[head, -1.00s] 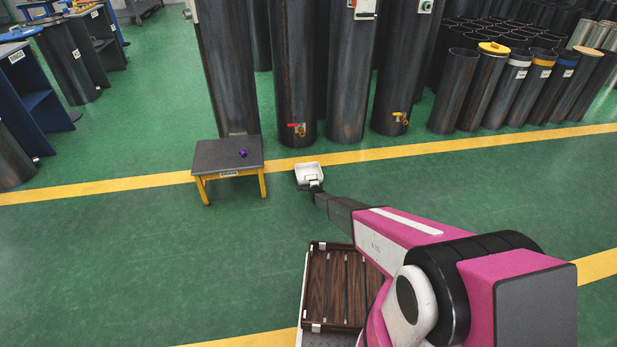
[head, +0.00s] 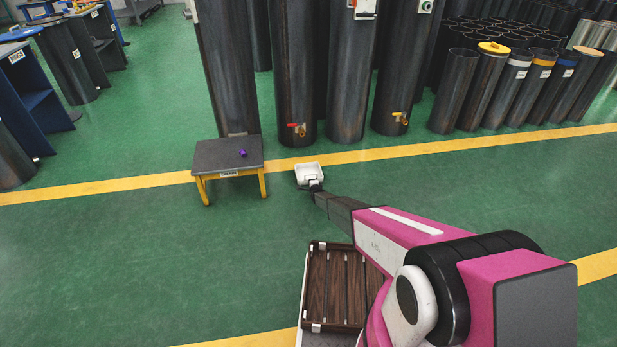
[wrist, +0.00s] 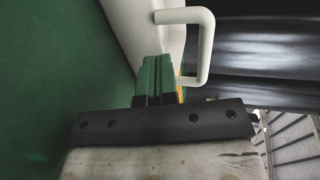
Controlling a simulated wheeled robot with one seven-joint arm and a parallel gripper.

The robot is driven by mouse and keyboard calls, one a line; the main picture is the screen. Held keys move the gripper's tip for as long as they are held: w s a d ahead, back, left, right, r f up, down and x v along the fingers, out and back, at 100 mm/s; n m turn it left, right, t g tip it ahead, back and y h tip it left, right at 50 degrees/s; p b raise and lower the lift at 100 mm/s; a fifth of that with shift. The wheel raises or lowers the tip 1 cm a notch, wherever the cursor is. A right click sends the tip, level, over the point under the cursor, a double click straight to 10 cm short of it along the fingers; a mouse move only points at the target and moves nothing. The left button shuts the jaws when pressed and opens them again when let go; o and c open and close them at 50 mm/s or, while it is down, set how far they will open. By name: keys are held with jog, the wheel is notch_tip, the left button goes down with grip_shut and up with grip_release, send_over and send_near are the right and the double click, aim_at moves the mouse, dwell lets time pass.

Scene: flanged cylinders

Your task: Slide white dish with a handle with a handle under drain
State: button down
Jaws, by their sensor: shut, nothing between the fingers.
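The white dish (head: 311,169) sits on the green floor by the yellow line, right of a small stool, in front of the tall dark cylinders. In the wrist view its white wall (wrist: 137,24) and looped handle (wrist: 207,45) fill the upper middle. My gripper (head: 314,187) is at the dish's near side. In the wrist view its green fingers (wrist: 157,72) are shut and empty, beside the wall and the handle's lower end; I cannot tell if they touch. A drain tap with a red lever (head: 297,128) is on the cylinder behind; another has a yellow lever (head: 400,118).
Several shorter cylinders (head: 505,90) stand at the right. A brown slatted deck (head: 340,285) lies below my arm. The floor between the dish and the tapped cylinders is clear.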

jog(key=shift+w+a, duration=0.2)
jog(key=shift+w, duration=0.35)
dwell(0.8)
